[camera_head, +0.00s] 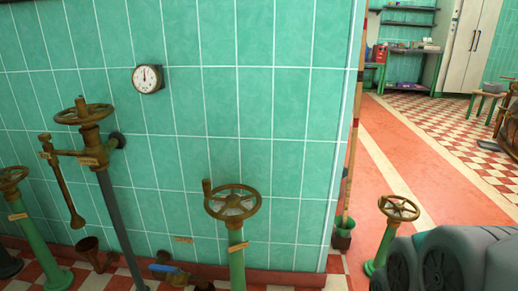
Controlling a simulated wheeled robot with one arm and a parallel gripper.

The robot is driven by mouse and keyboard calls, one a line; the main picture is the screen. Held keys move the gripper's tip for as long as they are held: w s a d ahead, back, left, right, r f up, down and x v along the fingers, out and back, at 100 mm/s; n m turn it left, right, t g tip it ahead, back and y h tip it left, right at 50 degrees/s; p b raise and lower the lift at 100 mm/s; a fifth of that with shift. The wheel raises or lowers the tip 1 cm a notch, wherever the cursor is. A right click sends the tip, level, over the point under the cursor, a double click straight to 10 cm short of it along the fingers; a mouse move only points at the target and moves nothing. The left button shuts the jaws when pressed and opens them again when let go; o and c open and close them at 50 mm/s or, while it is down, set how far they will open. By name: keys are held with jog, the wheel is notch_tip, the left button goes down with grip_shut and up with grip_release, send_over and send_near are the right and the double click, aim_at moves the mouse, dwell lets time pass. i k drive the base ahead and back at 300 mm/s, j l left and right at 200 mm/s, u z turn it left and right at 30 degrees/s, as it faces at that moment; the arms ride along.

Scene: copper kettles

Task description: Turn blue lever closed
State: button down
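A small blue lever (163,268) shows low at the bottom of the picture, left of the middle. It sits on a brownish valve or pipe fitting (180,279) close to the floor by the green tiled wall. It is small, and I cannot tell whether it stands open or closed. My gripper is not in view. Grey rounded parts at the lower right look like my own arm.
A green pillar with a rusty handwheel (232,202) stands right of the lever. A grey pipe with a wheel valve (108,210) rises to its left. Another handwheel pillar (384,245) stands at right. A red floor strip (400,150) runs clear beyond the wall's edge.

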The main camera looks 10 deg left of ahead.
aim_at(153, 268)
jog(key=u, duration=1.4)
jog(key=i+j+z, duration=0.1)
jog(key=i, duration=0.3)
jog(key=i+j+z, duration=0.1)
jog(key=i+j, duration=0.25)
jog(key=i, duration=0.05)
